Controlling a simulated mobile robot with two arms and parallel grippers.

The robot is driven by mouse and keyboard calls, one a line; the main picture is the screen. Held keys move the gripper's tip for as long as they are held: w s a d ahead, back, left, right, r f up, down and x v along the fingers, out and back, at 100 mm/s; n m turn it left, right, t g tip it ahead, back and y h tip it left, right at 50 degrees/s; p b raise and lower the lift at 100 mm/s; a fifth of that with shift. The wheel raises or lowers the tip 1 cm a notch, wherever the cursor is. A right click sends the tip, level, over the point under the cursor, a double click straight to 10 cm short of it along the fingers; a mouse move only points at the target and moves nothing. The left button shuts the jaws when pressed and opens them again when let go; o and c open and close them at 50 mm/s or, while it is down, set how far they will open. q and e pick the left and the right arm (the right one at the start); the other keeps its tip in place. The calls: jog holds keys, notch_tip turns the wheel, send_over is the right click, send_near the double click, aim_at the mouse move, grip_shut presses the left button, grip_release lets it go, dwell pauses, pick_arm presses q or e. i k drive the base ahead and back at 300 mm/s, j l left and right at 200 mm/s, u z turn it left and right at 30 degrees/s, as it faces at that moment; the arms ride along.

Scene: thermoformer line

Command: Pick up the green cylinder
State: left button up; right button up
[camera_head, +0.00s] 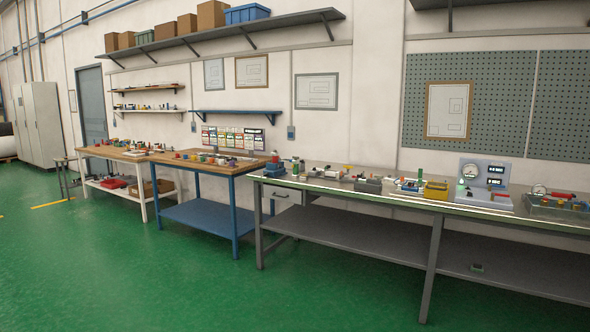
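A small upright cylinder-like item, green with a pale part (295,167), stands near the left end of the long grey bench (385,197). It is too small to make out fully, and I cannot tell whether it is the green cylinder. A dark green item with a reddish top (275,169) is beside it on the left. Neither of my grippers is in view.
A blue-framed wooden bench (236,200) and a white-framed bench (145,187) stand to the left, with small parts on top. A yellow bin (436,191) and a gauge panel (484,181) are on the grey bench. The green floor (150,270) in front is clear.

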aim_at(296, 168)
jog(key=i, duration=2.75)
